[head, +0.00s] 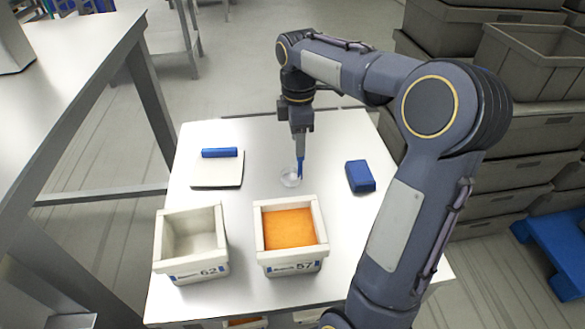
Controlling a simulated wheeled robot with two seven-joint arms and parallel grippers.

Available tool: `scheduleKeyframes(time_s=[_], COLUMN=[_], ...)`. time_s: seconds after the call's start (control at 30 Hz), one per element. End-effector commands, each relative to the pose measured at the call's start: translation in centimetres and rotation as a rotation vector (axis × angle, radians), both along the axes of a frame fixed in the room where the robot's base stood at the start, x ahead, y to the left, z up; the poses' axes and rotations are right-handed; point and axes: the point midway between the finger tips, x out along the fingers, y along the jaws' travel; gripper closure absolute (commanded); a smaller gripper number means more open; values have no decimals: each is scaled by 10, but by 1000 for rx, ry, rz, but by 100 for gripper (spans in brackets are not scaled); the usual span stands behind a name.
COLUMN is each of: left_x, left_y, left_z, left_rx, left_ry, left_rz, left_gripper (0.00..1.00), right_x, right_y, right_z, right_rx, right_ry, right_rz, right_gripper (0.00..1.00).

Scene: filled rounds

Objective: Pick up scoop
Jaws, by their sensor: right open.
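The scoop (291,178) stands on the white table, with a clear bowl at the bottom and a blue handle rising up from it. My right gripper (300,154) points straight down over the scoop, with its fingertips at the top of the blue handle. It is open. The fingers are small here, and I cannot tell whether they touch the handle. My left gripper is out of view.
Two white bins stand at the table's front: bin 62 (191,269) with pale contents and bin 57 (291,262) with orange contents. A white board (216,174) with a blue bar lies left. A blue block (360,176) lies right. Grey crates (530,135) are stacked beyond.

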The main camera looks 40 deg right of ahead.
Motion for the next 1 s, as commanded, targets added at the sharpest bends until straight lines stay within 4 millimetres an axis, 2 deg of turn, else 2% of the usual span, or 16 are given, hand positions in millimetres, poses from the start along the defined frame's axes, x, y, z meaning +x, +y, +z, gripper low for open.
scheduleKeyframes(time_s=[0.03, 0.2, 0.47, 0.8, 1.0], left_x=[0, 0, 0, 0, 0], left_y=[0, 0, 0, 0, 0], left_z=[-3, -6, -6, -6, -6], left_rx=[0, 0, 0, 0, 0], left_ry=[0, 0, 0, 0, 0], left_rz=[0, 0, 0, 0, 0], left_gripper=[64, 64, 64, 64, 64], right_x=[0, 0, 0, 0, 0], right_y=[-1, 0, 0, 0, 0], right_z=[-11, -29, -32, -31, -31], right_rx=[0, 0, 1, 1, 0], right_ry=[4, 1, 0, 0, -1], right_rz=[-1, -1, -1, -1, -1], right_gripper=[56, 56, 56, 100, 100])
